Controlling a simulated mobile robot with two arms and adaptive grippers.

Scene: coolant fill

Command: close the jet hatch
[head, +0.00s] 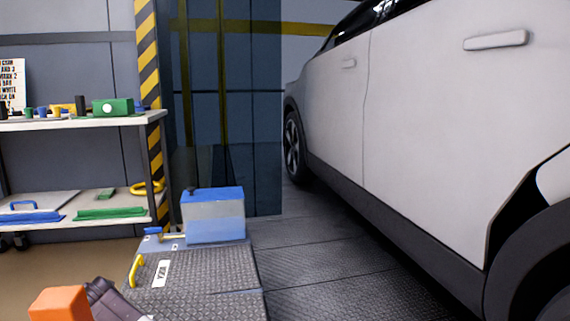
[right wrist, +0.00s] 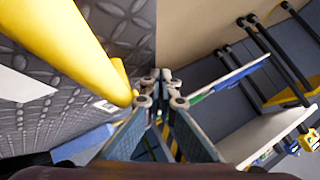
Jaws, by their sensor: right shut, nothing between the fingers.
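The hatch is a grey tread-plate panel (head: 215,268) low in the middle of the head view, with a white label (head: 161,273) and a yellow handle (head: 137,270) at its left side. I cannot tell whether it lies fully flush. In the right wrist view the yellow handle (right wrist: 75,35) is large and close, over the tread plate (right wrist: 120,22). My right gripper (right wrist: 163,80) is shut and empty, its fingertips just beside the handle's end; contact is unclear. My left gripper is not in view.
A blue-lidded box (head: 214,222) stands just behind the panel. A shelf rack (head: 75,123) with coloured parts is at the left, by a striped post (head: 150,60). A white car (head: 430,120) fills the right. The floor (head: 320,270) between is clear.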

